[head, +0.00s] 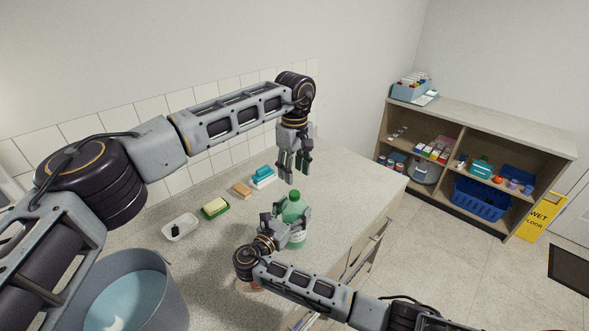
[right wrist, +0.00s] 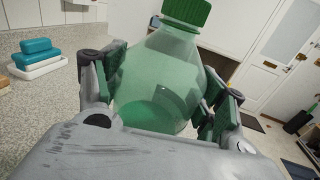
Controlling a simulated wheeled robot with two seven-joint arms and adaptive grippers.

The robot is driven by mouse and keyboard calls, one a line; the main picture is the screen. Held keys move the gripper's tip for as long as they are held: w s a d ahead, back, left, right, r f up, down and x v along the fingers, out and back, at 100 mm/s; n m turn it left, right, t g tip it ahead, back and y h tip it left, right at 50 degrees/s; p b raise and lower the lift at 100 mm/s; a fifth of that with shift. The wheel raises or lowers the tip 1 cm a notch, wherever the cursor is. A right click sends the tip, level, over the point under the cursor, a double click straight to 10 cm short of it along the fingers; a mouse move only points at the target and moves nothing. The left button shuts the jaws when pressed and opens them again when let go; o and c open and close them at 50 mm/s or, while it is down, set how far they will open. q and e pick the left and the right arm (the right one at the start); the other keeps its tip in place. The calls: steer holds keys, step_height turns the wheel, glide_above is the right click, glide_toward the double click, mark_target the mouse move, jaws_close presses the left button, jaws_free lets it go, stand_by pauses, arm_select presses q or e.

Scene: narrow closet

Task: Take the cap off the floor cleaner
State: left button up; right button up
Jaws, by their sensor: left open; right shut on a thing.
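The floor cleaner is a translucent green bottle (head: 296,226) standing upright on the speckled counter in the head view. Its darker green cap (head: 294,196) is on its neck. In the right wrist view the bottle body (right wrist: 160,85) fills the middle, with the ribbed cap (right wrist: 187,11) cut off by the top edge. My right gripper (head: 292,219) is shut around the bottle's body, one finger on each side. My left gripper (head: 287,178) is open and empty, pointing down above the cap and apart from it.
A blue bucket (head: 165,284) of water is at the lower left. An open shelf (head: 480,126) stands at right.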

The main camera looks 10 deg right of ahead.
mark_target(294, 193)
arm_select(q)
steer(key=m, duration=1.2)
steer(key=shift+m, duration=0.4)
steer(key=shift+f, duration=0.15)
steer(key=shift+f, duration=3.9)
jaws_close()
